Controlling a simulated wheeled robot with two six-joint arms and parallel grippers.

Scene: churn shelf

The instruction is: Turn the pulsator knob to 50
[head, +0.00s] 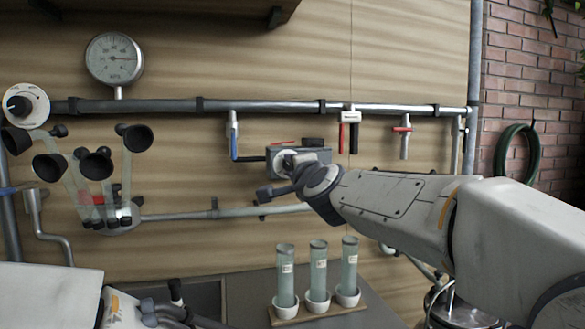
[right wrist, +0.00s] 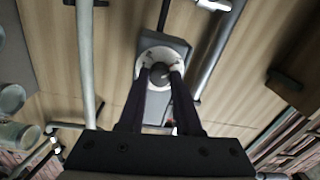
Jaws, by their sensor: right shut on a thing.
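The pulsator is a grey box (head: 318,156) on the wall under the pipe, with a white round dial (head: 284,160) on its front. In the right wrist view the dark round knob (right wrist: 160,74) sits in the middle of the white dial plate (right wrist: 154,53). My right gripper (right wrist: 159,76) is shut on this knob, one dark finger on each side. In the head view the right gripper (head: 289,172) partly covers the dial, and I cannot read the scale. My left arm (head: 50,295) shows at the bottom left; its jaws are not clear.
A pressure gauge (head: 114,58) and a second white dial with a black knob (head: 25,105) are at the upper left. Milking cups (head: 97,165) hang on the left. Three tubes in a wooden rack (head: 318,312) stand below. Pipes and valve handles line the wall.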

